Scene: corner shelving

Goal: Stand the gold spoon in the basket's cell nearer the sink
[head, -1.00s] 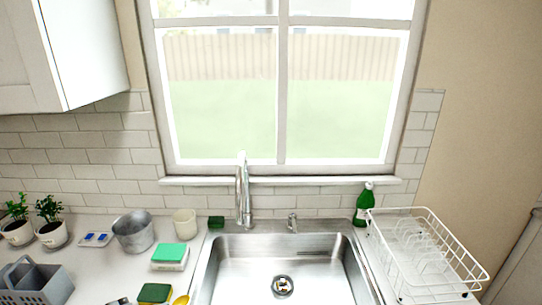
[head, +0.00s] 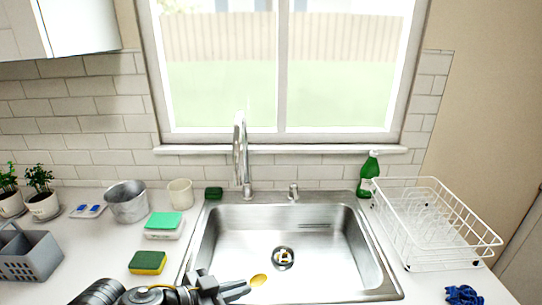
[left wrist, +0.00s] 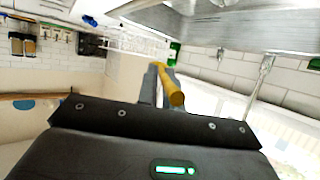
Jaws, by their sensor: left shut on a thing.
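The gold spoon (head: 258,281) is held in my left gripper (head: 236,290), its bowl over the front left part of the sink in the head view. In the left wrist view the spoon (left wrist: 172,90) lies between the two fingers of my left gripper (left wrist: 158,82). The gripper is shut on it. The grey basket (head: 35,262) stands on the counter at the far left, with a raised middle handle and holes in its side. The basket's inside shows only partly. The sink (head: 320,255) is to the right of the basket. My right gripper is not in view.
A green and yellow sponge (head: 148,262) and a green-topped sponge stack (head: 164,224) lie between basket and sink. A metal bucket (head: 127,203) and potted plants (head: 42,203) stand behind. A white dish rack (head: 435,225) and a blue cloth (head: 463,294) are at right.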

